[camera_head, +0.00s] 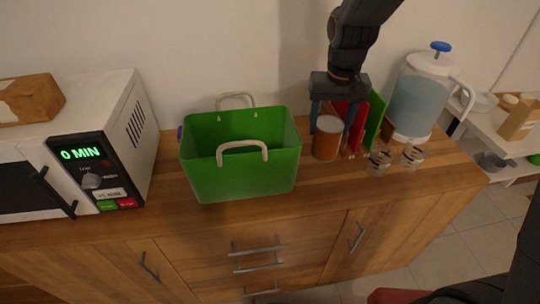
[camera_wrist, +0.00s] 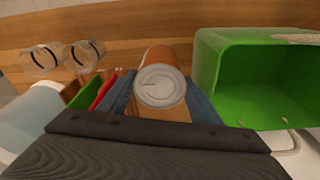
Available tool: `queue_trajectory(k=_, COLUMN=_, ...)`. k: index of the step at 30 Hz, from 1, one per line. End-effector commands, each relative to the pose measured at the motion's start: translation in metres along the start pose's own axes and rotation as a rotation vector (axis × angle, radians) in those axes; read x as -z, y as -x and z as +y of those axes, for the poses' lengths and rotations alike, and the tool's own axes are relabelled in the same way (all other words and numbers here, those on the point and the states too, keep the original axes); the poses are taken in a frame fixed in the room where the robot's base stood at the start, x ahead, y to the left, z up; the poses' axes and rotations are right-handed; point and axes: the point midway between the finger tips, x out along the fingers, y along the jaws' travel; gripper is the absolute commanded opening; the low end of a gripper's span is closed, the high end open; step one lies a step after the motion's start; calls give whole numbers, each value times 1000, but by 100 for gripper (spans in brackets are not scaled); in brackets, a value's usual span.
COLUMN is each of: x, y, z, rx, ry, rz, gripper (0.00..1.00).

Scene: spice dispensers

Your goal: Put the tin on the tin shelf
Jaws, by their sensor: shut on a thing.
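The tin (camera_head: 326,140) is an orange-brown can with a pale metal lid, upright at the counter's back right, just right of the green basket. My gripper (camera_head: 337,118) reaches down from above with its blue-grey fingers on either side of the tin, shut on it. In the wrist view the tin's round lid (camera_wrist: 160,86) shows between the fingers. Whether its base touches the counter is hard to tell. I cannot make out which surface is the tin shelf; a white shelf unit (camera_head: 512,148) stands at the far right.
The green basket (camera_head: 240,175) is close to the tin's left. Red and green boards (camera_head: 372,118), a water dispenser (camera_head: 420,95) and two glasses (camera_head: 380,158) crowd its right. A white microwave (camera_head: 125,125) with bread (camera_head: 32,97) on top stands left. Some counter is bare before the tin.

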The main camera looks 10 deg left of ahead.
Motion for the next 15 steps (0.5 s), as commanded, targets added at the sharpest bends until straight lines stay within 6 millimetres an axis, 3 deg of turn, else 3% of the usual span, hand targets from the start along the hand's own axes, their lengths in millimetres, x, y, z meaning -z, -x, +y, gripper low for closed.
queue_trajectory(k=4, x=-2, y=-7, z=-2, rx=0, ry=3, rz=-3, gripper=21)
queue_trajectory(k=15, x=-7, y=-55, z=-1, rx=0, ry=0, rz=0, gripper=21)
